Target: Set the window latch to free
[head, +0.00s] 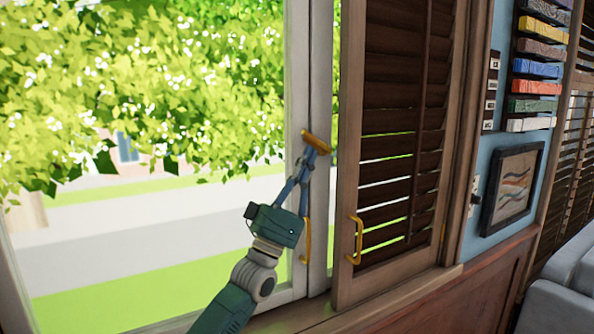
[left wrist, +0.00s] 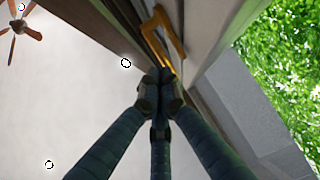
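The window latch (head: 316,142) is a small gold-orange piece on the pale window frame (head: 297,80), tilted down to the right. My left gripper (head: 308,160) is right below it, with its blue fingers pointing up at it. In the left wrist view the fingertips (left wrist: 160,84) are drawn together, and a gold-orange piece (left wrist: 167,25) of hardware stands just beyond them. I see nothing clearly held between the fingers. Whether they touch the latch I cannot tell. My right gripper is not in view.
A gold pull handle (head: 306,240) sits lower on the window frame, partly behind my left gripper. A brown louvred shutter (head: 348,200) with its own gold handle (head: 354,240) stands close to the right. A picture (head: 513,187) hangs further right.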

